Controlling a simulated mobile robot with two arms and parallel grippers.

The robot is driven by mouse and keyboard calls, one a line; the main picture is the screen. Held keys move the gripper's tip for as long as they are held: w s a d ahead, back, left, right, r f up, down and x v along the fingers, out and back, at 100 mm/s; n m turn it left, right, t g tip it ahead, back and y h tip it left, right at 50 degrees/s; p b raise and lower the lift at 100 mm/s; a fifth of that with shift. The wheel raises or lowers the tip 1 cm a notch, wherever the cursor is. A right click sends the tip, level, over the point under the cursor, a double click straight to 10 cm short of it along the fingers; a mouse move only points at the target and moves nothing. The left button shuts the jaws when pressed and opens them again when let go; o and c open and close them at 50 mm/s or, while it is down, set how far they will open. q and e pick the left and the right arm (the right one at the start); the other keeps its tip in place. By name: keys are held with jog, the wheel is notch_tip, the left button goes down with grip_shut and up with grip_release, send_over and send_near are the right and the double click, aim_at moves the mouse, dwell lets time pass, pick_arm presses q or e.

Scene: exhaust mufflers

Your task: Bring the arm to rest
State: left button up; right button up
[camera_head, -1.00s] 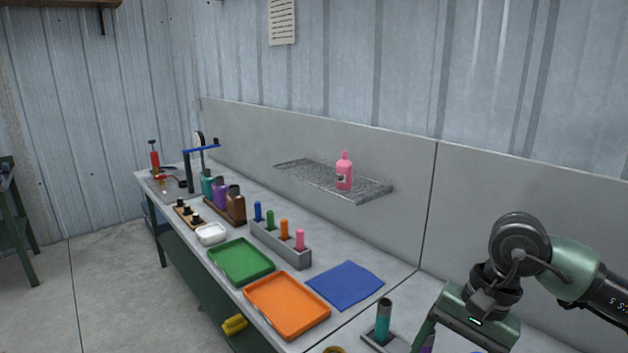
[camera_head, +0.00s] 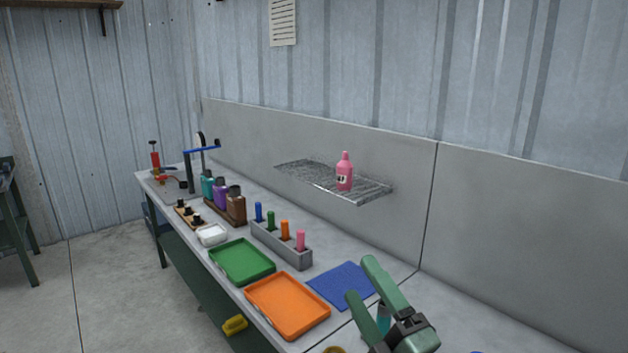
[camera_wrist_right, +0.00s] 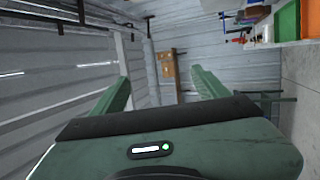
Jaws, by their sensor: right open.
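My right gripper (camera_head: 370,278) is at the lower right of the head view, above the bench near the blue mat (camera_head: 343,285). Its two green fingers point up and away and stand apart, with nothing between them. In the right wrist view the open fingers (camera_wrist_right: 158,90) frame the far wall and upper room. My left gripper is in neither view.
The bench holds an orange tray (camera_head: 287,304), a green tray (camera_head: 241,261), a grey rack (camera_head: 281,245) with coloured pegs, and several bottles. A wall shelf (camera_head: 335,183) carries a pink bottle (camera_head: 344,171).

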jog(key=s+d+f+m+g+h, duration=0.25)
jog(key=d+f+m, duration=0.2)
jog(key=f, duration=0.35)
jog(key=s+d+f+m+g+h, duration=0.25)
jog(key=f+m+h, duration=0.2)
jog(key=f, duration=0.25)
jog(key=s+d+f+m+g+h, duration=0.25)
jog(key=d+f+m, duration=0.2)
jog(key=f, duration=0.35)
jog(key=s+d+f+m+g, duration=0.1)
jog(key=s+f+m+g, duration=0.2)
jog(key=s+f+g, duration=0.45)
jog(key=s+f+m+g, duration=0.2)
jog(key=s+f+m, duration=0.25)
jog(key=s, duration=0.65)
notch_tip(320, 180, down, 32)
jog(key=s+n+b, duration=0.1)
jog(key=b, duration=0.5)
jog(key=s+d+f+g+b, duration=0.2)
jog(key=s+d+f+b, duration=0.1)
jog(key=s+f, duration=1.4)
notch_tip(320, 180, down, 3)
jog(key=shift+f+b, duration=0.15)
jog(key=shift+b, duration=0.35)
